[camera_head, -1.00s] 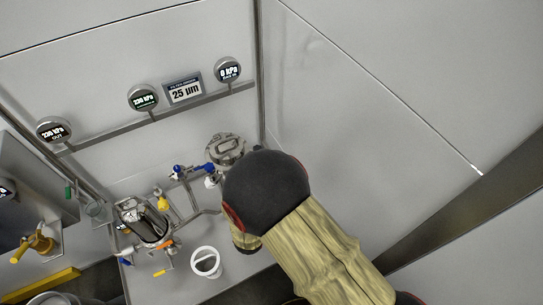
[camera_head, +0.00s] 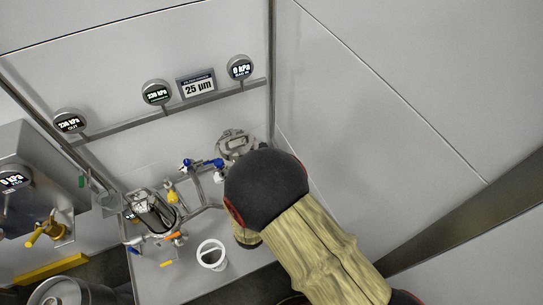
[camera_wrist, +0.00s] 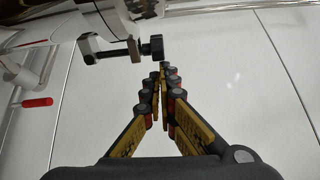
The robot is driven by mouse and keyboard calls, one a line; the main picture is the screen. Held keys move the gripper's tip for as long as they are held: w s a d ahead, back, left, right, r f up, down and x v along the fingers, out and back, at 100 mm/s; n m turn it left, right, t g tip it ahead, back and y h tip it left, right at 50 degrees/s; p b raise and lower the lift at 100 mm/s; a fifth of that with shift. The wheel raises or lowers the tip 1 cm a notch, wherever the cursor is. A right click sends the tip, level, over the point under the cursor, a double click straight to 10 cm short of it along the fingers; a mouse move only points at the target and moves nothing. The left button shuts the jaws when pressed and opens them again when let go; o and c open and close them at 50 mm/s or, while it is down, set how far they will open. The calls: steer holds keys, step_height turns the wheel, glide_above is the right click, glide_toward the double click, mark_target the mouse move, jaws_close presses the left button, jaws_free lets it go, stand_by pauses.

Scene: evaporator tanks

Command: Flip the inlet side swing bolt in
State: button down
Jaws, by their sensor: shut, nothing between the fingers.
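In the wrist view, my gripper (camera_wrist: 163,70) is shut and empty, its fingertips together. A dark bolt with a nut-like head (camera_wrist: 152,47), apparently the swing bolt, is just beyond and slightly left of the tips. I cannot tell if they touch. The bolt sits beside a grey forked bracket (camera_wrist: 92,48) under the rim of a metal vessel (camera_wrist: 125,12), which is cut off at the top. In the head view, a round metal lid (camera_head: 236,141) shows beyond my arm. My arm hides the gripper and the bolt there.
A white bucket (camera_head: 211,255) stands in front. A second housing (camera_head: 152,212) with coloured valves is at left, and a blue-handled valve (camera_head: 205,164) is beside the lid. A red-handled lever (camera_wrist: 38,102) is left of my gripper. The right wall (camera_head: 370,130) is bare.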

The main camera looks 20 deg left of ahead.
steer(key=v, duration=1.1)
steer(key=shift+s, duration=0.45)
